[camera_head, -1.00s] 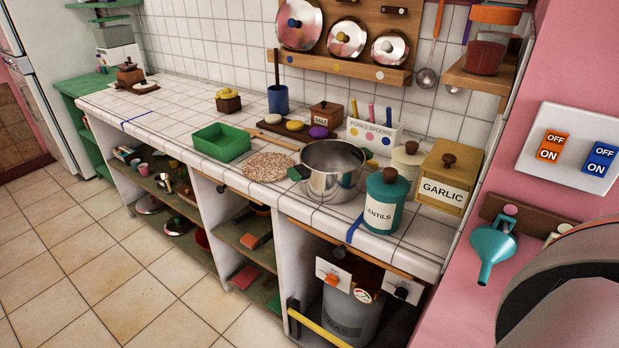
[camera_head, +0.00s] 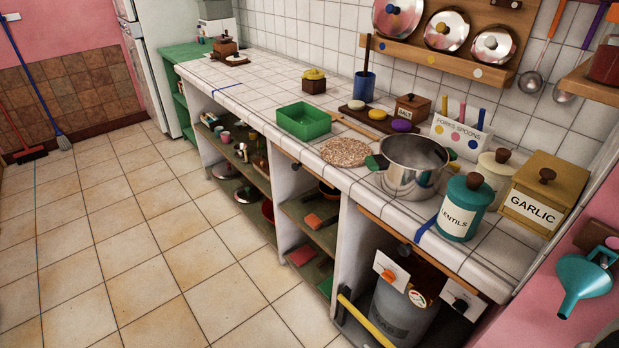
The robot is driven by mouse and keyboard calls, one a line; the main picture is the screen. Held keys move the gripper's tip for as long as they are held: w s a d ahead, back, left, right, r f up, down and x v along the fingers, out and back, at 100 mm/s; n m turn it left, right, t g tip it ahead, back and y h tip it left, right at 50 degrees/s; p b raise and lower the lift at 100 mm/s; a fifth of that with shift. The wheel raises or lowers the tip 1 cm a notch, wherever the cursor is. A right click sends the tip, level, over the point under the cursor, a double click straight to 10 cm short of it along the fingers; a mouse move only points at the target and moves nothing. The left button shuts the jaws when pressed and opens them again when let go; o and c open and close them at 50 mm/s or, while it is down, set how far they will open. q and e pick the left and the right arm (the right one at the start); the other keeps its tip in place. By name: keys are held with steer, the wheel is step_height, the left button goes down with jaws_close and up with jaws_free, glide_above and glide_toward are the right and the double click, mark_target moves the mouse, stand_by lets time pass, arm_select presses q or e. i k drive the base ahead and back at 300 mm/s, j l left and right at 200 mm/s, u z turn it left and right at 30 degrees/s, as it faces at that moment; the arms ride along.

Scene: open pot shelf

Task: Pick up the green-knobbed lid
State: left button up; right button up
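Two shiny lids lie on the lower shelf under the counter. The nearer lid (camera_head: 247,194) seems to have a green knob, but it is small and partly shaded. The other lid (camera_head: 224,170) lies farther left, and its knob colour is hard to tell. Three more lids stand in the wooden wall rack: a blue-knobbed lid (camera_head: 398,17), a yellow-knobbed lid (camera_head: 447,31) and a smaller lid (camera_head: 493,48) with a yellowish knob. Neither of my grippers is in view.
A steel pot (camera_head: 412,168) with green handles stands lidless on the white tiled counter (camera_head: 262,88). A green tray (camera_head: 303,122), a lentils jar (camera_head: 465,207) and a garlic box (camera_head: 545,192) stand there too. The tiled floor (camera_head: 130,250) before the shelves is clear.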

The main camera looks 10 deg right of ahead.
mark_target(246, 193)
steer(key=i+j+z, duration=0.15)
steer(key=z, duration=0.75)
steer(key=i+j+z, duration=0.2)
steer(key=j+z, duration=0.25)
steer(key=i+j+z, duration=0.2)
steer(key=j, duration=0.2)
steer(key=j+z, duration=0.35)
steer(key=j, duration=0.6)
steer(key=i+j, duration=0.1)
steer(key=j, duration=1.7)
steer(key=i+j+z, duration=0.1)
steer(key=j, duration=0.8)
steer(key=i+l, duration=0.05)
